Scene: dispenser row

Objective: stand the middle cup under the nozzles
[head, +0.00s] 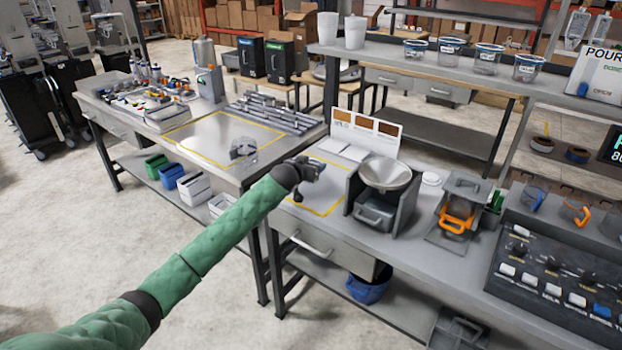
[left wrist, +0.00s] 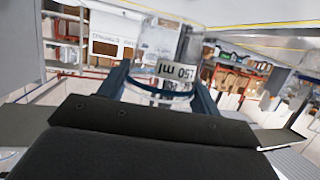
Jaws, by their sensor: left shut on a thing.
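My left gripper (head: 312,172) reaches in on the green-sleeved arm and hangs over the front workbench, by the yellow-outlined area. In the left wrist view its two dark fingers (left wrist: 160,92) are shut on a clear cup (left wrist: 170,45) with a "150 ml" label, which reads upside down there. In the head view the held cup cannot be made out at the gripper. Several clear tubs with labels, one of them here (head: 487,56), stand in a row on the upper shelf. I cannot make out the nozzles. My right gripper is not in view.
A bowl-topped grey unit (head: 386,174) stands just right of the gripper. Further right are an orange-handled device (head: 457,216) and a black control panel (head: 555,272). The left bench carries clear goggles (head: 243,151) and metal bars (head: 275,112). The yellow-outlined area (head: 325,200) looks mostly clear.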

